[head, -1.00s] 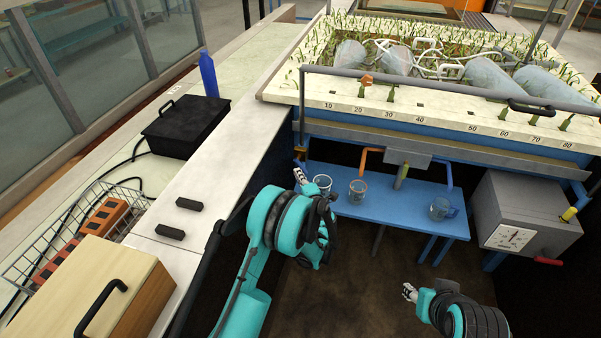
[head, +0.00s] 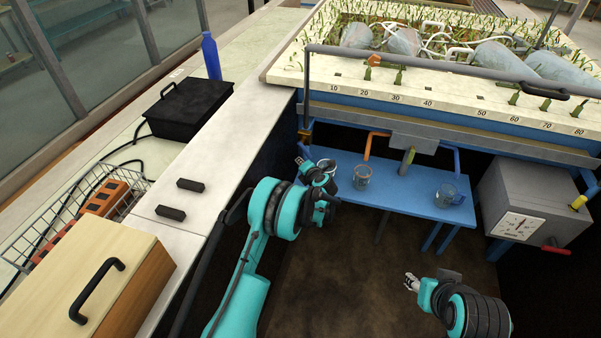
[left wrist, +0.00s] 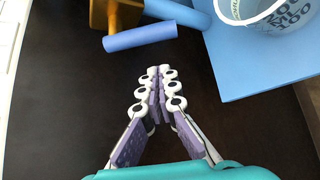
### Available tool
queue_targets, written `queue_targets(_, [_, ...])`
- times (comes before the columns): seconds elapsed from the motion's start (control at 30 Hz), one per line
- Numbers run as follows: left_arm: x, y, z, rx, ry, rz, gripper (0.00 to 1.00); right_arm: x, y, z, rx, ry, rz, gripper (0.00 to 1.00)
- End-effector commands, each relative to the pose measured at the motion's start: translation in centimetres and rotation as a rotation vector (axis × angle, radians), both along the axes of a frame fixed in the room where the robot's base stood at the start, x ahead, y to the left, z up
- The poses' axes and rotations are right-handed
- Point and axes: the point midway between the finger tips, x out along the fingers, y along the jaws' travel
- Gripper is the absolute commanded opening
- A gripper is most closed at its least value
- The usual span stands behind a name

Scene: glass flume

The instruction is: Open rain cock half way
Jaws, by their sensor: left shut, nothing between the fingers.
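A brass cock (head: 304,136) with a blue lever sits below the left corner of the tank; no label shows that it is the rain cock. In the left wrist view its brass body (left wrist: 115,12) is at the top, with the blue lever (left wrist: 140,38) sticking out to the right. My left gripper (head: 302,162) is just below the cock, beside the blue table. In the left wrist view its fingers (left wrist: 160,75) are together and empty, pointing at the lever with a gap between. My right gripper (head: 411,282) hangs low at the right, away from the cock; its fingers are too small to judge.
A clear cup (head: 327,167) stands on the blue table (head: 400,194) close to my left gripper. Another cup (head: 362,177) and a jug (head: 447,196) stand farther right. A grey gauge box (head: 530,195) hangs at the right. The white ledge (head: 215,160) borders my left arm.

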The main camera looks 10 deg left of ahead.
Motion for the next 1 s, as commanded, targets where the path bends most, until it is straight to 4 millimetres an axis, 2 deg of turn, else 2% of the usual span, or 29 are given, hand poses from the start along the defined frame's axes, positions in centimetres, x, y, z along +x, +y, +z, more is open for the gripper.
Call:
queue_targets(0.23, [1.7, -1.0, 0.7, 0.000, 0.000, 0.000, 0.00, 0.0, 0.0, -0.8, 0.000, 0.000, 0.000, 0.42])
queue_targets(0.6, [1.8, -1.2, 0.9, -0.004, 0.000, 0.000, 0.00, 0.0, 0.0, -0.7, 0.000, 0.000, 0.000, 0.42])
queue_targets(0.8, [2.4, -1.7, 1.7, -0.110, 0.004, 0.000, 0.00, 0.0, 0.0, 0.1, 0.000, 0.000, 0.000, 0.42])
queue_targets(1.0, [2.5, -1.9, 1.5, -0.127, 0.003, -0.001, 0.00, 0.0, 0.0, 0.0, 0.000, 0.000, 0.000, 0.42])
